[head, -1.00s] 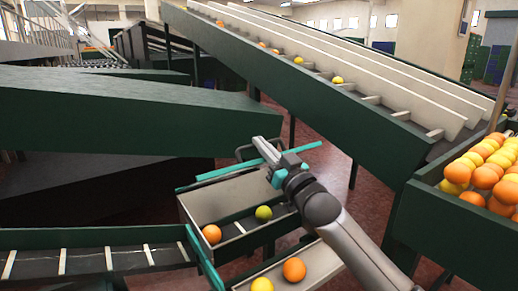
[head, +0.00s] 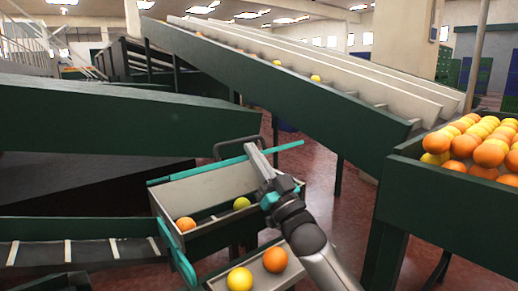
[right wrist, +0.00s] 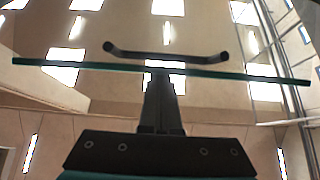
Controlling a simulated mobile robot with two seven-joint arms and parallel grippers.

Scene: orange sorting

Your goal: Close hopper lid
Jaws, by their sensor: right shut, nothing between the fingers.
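The hopper lid appears in the head view as a thin teal-edged panel (head: 205,167), seen nearly edge-on above the open pale bin (head: 200,190). A dark loop handle (head: 235,142) shows behind the teal edge. In the right wrist view the lid edge (right wrist: 230,75) crosses the picture and the dark handle (right wrist: 165,55) is above it. My right gripper (head: 250,150) is shut and empty, its tip overlapping the lid edge right of its middle. The fingers (right wrist: 161,80) reach up to that edge; contact is unclear. My left gripper is out of view.
An orange and a yellow fruit (head: 241,203) lie in the bin. A lower tray holds an orange (head: 275,260) and a yellow fruit. A green crate (head: 440,200) heaped with fruit stands at right. A sloping conveyor (head: 280,85) runs behind, and a belt (head: 90,250) is lower left.

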